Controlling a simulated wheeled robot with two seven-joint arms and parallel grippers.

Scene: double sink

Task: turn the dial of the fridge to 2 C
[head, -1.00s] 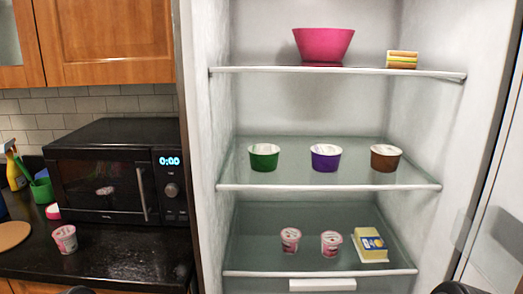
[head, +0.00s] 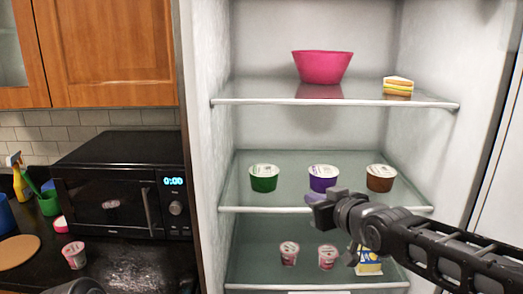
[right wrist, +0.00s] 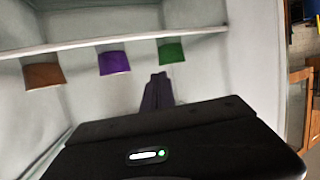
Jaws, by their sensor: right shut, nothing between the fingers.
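The fridge stands open, and its inner wall (head: 420,130) and shelves fill the middle of the head view. I cannot make out its temperature dial in either view. My right gripper (head: 314,198) reaches in from the lower right of the head view, in front of the middle shelf's front edge. It is shut and empty, and its tip appears just below the purple tub. In the right wrist view the shut fingers (right wrist: 157,92) point into the fridge, with the scene turned upside down. My left gripper is not clearly in view.
The middle shelf holds a green tub (head: 264,179), a purple tub (head: 323,178) and a brown tub (head: 381,178). Above are a pink bowl (head: 322,66) and a sandwich (head: 398,86). Below are two yogurt cups and a yellow-white pack (head: 369,262). A microwave (head: 120,185) stands left.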

